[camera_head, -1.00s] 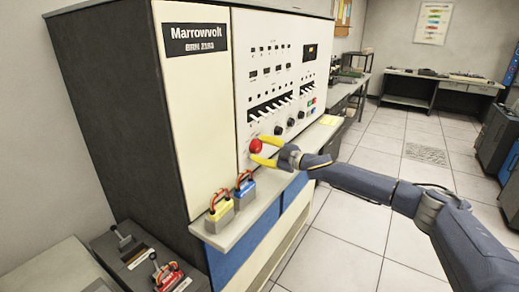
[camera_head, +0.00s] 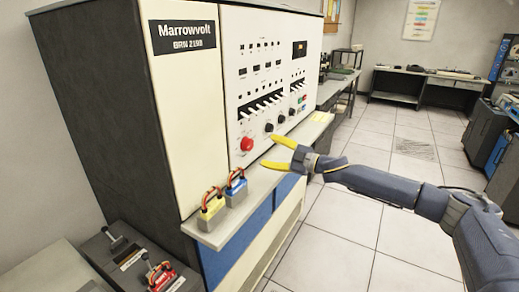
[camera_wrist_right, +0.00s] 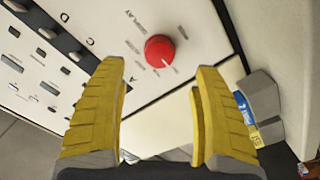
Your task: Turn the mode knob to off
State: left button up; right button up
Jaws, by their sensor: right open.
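A round red knob (camera_head: 246,143) is on the lower part of the cream control panel (camera_head: 235,110). In the right wrist view the red knob (camera_wrist_right: 160,50) has small printed labels around it, too blurred to read surely; a white pointer mark shows at its lower edge. I cannot tell its setting. My right gripper (camera_head: 270,152), with yellow fingers, is open and empty, to the right of the red knob and apart from it. In the right wrist view the open fingers (camera_wrist_right: 160,75) frame the space just below the knob. My left gripper is not in view.
Levers stand at lower left. The floor at right is clear.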

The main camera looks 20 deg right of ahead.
jog(key=shift+v, duration=1.9)
jog(key=shift+f, duration=0.1)
